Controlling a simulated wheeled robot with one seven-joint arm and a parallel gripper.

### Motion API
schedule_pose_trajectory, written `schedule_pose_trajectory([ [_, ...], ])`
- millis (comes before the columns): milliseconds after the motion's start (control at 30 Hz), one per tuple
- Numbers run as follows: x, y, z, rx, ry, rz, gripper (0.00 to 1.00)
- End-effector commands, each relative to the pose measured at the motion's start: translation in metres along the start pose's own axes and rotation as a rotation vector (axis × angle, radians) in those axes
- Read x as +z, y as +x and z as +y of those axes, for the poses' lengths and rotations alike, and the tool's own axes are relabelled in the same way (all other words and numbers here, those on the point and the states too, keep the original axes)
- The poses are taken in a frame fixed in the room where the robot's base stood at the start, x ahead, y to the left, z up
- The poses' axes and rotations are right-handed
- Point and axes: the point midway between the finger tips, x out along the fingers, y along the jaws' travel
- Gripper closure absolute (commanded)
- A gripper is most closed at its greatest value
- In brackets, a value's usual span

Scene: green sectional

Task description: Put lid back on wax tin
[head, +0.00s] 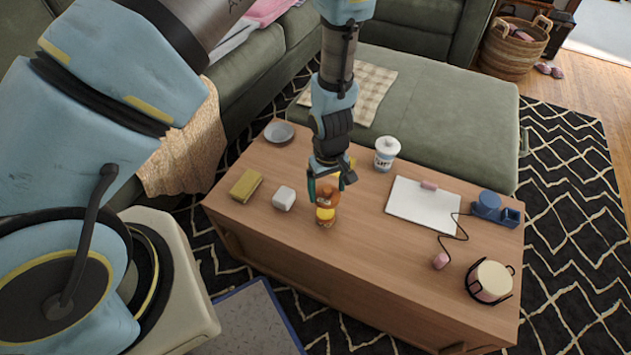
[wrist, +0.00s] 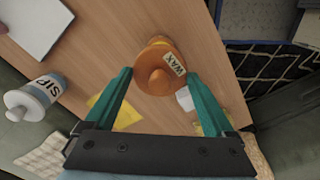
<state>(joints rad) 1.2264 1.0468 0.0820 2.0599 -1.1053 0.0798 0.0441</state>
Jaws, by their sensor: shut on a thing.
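My gripper (head: 327,190) is over the front middle of the wooden table, pointing down. Its two green fingers (wrist: 160,78) are shut on an orange round lid (wrist: 158,76) with a central knob and a WAX label. The lid also shows in the head view (head: 328,193). The wax tin (head: 326,221), orange-brown with yellow at its top, stands upright on the table directly below the lid. In the wrist view the lid hides most of the tin, and only a part (wrist: 159,41) shows beyond it. I cannot tell whether lid and tin touch.
A white cube (head: 284,198) and a yellow block (head: 246,185) lie left of the tin. A grey dish (head: 279,132) is behind them. A caged candle (head: 490,281) is at the right. Clear wood lies in front.

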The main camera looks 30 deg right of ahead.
Motion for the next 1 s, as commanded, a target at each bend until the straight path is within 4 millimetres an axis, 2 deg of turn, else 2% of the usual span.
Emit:
schedule_pose_trajectory([
  [267,0.000,0.016,0.000,0.000,0.000,0.000,0.64],
  [700,0.000,0.056,0.000,0.000,0.000,0.000,0.64],
  [1000,0.000,0.064,0.000,0.000,0.000,0.000,0.64],
])
